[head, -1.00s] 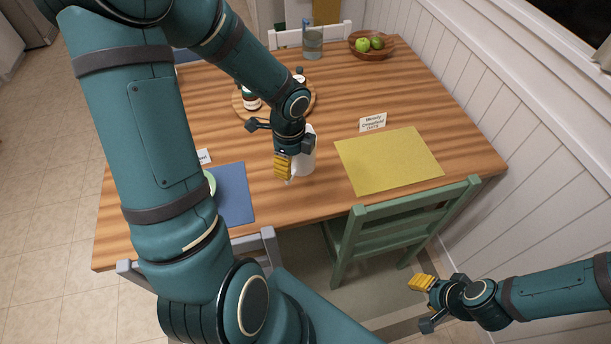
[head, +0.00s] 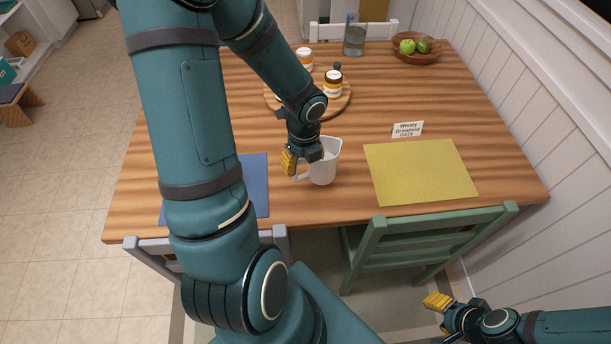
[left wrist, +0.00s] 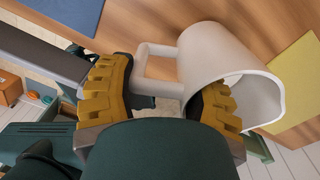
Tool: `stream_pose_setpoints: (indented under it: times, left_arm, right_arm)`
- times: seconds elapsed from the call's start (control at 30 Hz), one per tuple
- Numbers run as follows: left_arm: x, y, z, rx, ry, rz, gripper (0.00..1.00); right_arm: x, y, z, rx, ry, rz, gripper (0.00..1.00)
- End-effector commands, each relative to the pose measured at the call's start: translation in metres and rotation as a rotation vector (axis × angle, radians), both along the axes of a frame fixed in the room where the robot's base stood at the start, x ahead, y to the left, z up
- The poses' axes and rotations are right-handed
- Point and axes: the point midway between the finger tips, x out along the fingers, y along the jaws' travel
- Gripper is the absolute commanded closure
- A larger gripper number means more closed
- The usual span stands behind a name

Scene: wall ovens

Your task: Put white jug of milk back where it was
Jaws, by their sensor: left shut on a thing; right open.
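The white jug (head: 325,165) is upright over the front part of the wooden table, between the blue and yellow mats. I cannot tell whether its base touches the wood. My left gripper (head: 305,160) is shut on the jug at its handle side. In the left wrist view the jug (left wrist: 228,68) has its handle between the yellow fingers of my left gripper (left wrist: 163,98), one finger overlapping the rim. My right gripper (head: 446,312) is open and empty, low at the right, beyond the table's front edge.
The yellow mat (head: 420,172) and a name card (head: 408,129) lie to the jug's right, the blue mat (head: 255,185) to its left. A round wooden board (head: 342,104) with jars stands behind. A fruit bowl (head: 416,48) and glass pitcher (head: 354,42) stand farther back. A green chair (head: 430,235) is in front.

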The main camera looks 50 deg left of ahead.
Motion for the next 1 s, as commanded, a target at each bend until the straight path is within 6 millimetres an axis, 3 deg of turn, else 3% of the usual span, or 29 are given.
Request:
stream_pose_setpoints:
  times: [0.43, 0.87, 0.9, 0.93, 1.0]
  left_arm:
    - [0.001, 0.0, -0.044, 0.0, -0.001, 0.0, 0.9]
    - [0.001, 0.0, -0.048, 0.0, -0.002, 0.001, 0.9]
    - [0.0, 0.0, -0.048, 0.001, -0.001, 0.001, 0.3]
    - [0.0, 0.0, -0.047, 0.001, -0.001, 0.001, 0.19]
    - [0.0, 0.0, -0.047, 0.001, -0.001, 0.001, 0.15]
  right_arm:
    - [0.005, -0.001, -0.022, -0.003, -0.011, -0.003, 0.53]
    - [0.005, -0.001, -0.024, -0.003, -0.013, -0.003, 0.53]
    - [0.005, -0.001, -0.023, -0.003, -0.013, -0.003, 0.53]
    - [0.005, -0.001, -0.023, -0.003, -0.013, -0.003, 0.53]
    - [0.005, -0.001, -0.023, -0.003, -0.013, -0.003, 0.53]
